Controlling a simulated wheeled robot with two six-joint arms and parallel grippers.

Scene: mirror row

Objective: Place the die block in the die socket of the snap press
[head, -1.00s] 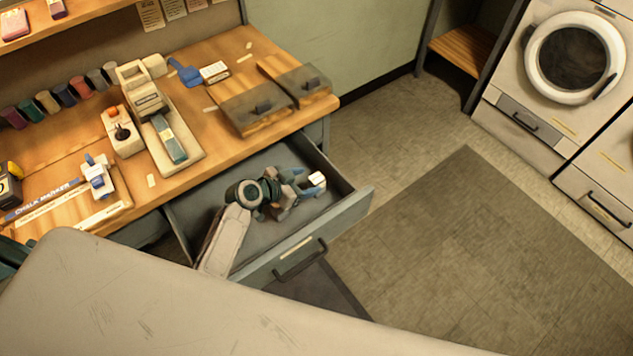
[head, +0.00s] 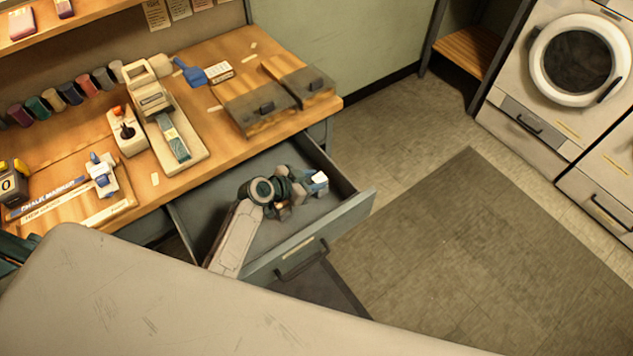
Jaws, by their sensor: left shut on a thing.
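The snap press (head: 150,95) is a cream lever device standing on the wooden bench, with a pale base that carries a teal strip (head: 173,138). I cannot make out the die socket clearly at this size. My left gripper (head: 314,184) reaches down into the open grey drawer (head: 262,238). It is shut on a small white block (head: 319,177), apparently the die block, near the drawer's right end. The fingers and wrist hide part of the block.
Two dark-topped wooden boxes (head: 262,107) stand at the bench's right end. A red-knobbed device (head: 126,132) is left of the press, and a row of coloured spools (head: 70,93) is behind. A blue-handled tool (head: 190,72) lies behind the press. The drawer's rim surrounds the gripper.

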